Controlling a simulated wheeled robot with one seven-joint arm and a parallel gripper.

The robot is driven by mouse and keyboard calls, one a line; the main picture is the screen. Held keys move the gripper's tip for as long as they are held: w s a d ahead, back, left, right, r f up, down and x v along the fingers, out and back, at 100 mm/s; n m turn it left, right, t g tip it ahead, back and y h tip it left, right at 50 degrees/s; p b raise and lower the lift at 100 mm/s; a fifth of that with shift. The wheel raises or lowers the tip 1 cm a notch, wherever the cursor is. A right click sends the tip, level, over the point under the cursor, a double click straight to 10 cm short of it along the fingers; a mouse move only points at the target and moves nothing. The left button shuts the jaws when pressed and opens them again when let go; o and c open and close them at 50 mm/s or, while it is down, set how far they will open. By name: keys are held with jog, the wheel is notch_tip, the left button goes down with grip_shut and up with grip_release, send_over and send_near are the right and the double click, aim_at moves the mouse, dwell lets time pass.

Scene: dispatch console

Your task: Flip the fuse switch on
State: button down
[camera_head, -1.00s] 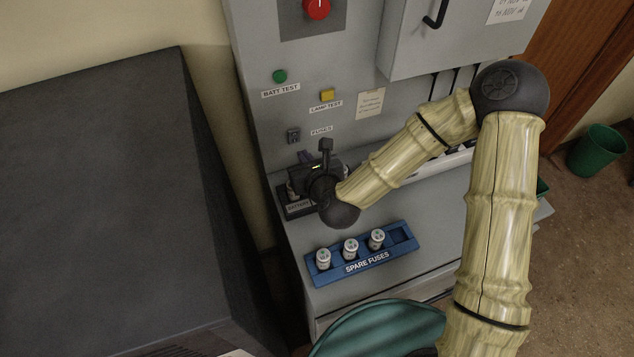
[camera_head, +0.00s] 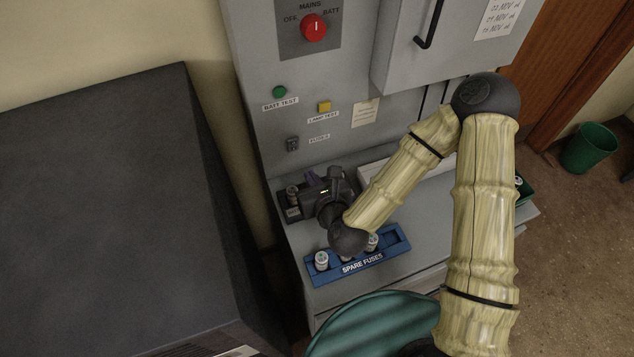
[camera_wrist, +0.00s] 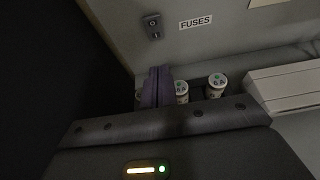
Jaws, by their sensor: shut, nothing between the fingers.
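The fuse switch (camera_head: 293,144) is a small grey switch on the upright panel, left of the FUSES label (camera_head: 319,139). In the wrist view the switch (camera_wrist: 152,25) shows at the top, with a small round detail on its plate; I cannot tell its on or off position. My gripper (camera_head: 309,177) is below the switch and apart from it, over the fuse holder (camera_head: 291,213) at the panel's foot. Its purple fingers (camera_wrist: 156,85) are shut and empty in the wrist view, pointing toward the panel.
Fuses (camera_wrist: 216,85) stand beyond the fingers. A blue spare-fuse rack (camera_head: 318,275) lies below my wrist. Green (camera_head: 280,92) and yellow (camera_head: 324,106) buttons and a red mains knob (camera_head: 314,27) are above. A dark cabinet (camera_head: 110,200) stands left.

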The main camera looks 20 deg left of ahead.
jog(key=p+v, duration=0.2)
jog(key=p, duration=0.2)
jog(key=p+v, duration=0.2)
jog(key=p, duration=0.3)
jog(key=shift+s+f, duration=0.2)
jog(key=shift+f, duration=0.25)
jog(key=shift+s, duration=0.1)
